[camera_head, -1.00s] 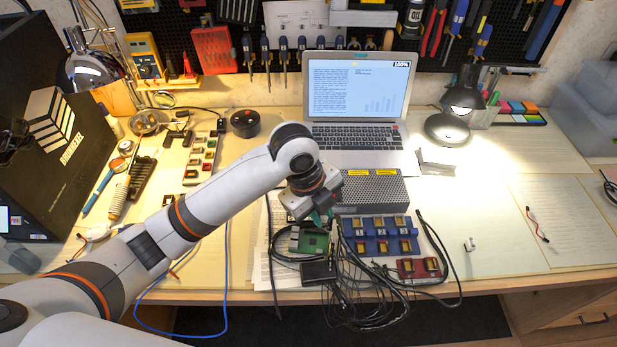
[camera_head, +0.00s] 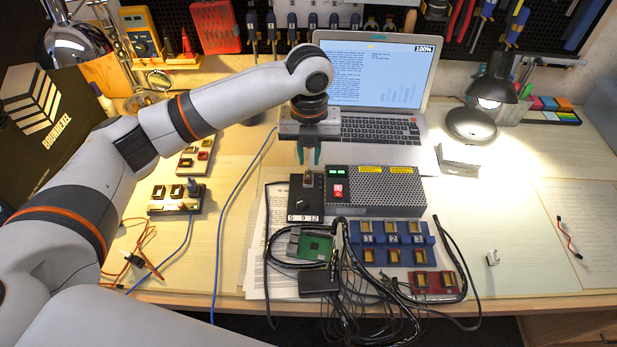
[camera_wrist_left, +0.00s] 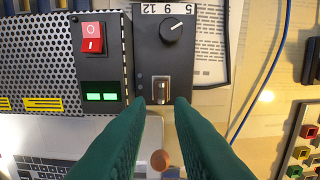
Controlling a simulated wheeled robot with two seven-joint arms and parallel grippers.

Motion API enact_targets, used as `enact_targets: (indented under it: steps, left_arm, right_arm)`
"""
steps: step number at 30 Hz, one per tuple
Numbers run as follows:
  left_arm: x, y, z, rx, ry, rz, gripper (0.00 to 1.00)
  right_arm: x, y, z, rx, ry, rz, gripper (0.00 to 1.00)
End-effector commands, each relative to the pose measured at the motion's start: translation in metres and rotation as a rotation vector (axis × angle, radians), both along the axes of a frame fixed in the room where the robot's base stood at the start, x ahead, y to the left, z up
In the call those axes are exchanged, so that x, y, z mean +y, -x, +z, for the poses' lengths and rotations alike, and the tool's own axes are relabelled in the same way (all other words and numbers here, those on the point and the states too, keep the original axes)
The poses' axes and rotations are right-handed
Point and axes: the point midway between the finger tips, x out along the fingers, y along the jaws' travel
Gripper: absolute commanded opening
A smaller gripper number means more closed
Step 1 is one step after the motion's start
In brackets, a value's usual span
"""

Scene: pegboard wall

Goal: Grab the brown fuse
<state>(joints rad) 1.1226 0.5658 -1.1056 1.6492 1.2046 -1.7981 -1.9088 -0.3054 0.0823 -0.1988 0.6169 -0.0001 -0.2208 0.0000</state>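My left gripper (camera_head: 309,163) points down over the black box with a knob (camera_head: 300,197), beside the perforated power box. Its two green fingers are apart with a gap between the tips, also in the left wrist view (camera_wrist_left: 168,101). A small upright brownish, metal-edged piece (camera_head: 308,175) stands on the black box just below the fingertips. In the wrist view this piece (camera_wrist_left: 159,88) lies just beyond the tips. It may be the brown fuse; its colour is hard to tell. My right gripper is out of view.
The perforated box (camera_head: 375,190) with a red switch stands right of the black box. Blue fuse holder (camera_head: 393,240), red holder (camera_head: 434,283), green board (camera_head: 312,247) and tangled black cables lie in front. The laptop (camera_head: 372,90) stands behind. The right table area is mostly clear.

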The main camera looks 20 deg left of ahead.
Motion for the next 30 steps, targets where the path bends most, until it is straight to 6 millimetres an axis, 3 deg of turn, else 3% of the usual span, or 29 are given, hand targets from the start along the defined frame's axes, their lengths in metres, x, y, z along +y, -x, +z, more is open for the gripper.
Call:
enact_targets:
  steps: [12, 20, 24, 30]
  left_arm:
    - [0.001, 0.004, -0.05, 0.001, -0.001, -0.001, 0.2]
    - [0.001, 0.003, -0.052, -0.001, 0.0, -0.001, 0.2]
    - [0.001, 0.003, -0.052, -0.001, 0.0, -0.001, 0.0]
    - [0.001, 0.003, -0.052, -0.001, 0.0, -0.001, 0.0]
  right_arm:
    - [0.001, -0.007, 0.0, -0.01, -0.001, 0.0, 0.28]
    - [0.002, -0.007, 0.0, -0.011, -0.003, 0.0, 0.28]
    - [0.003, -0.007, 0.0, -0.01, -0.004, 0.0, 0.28]
    - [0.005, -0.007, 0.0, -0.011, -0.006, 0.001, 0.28]
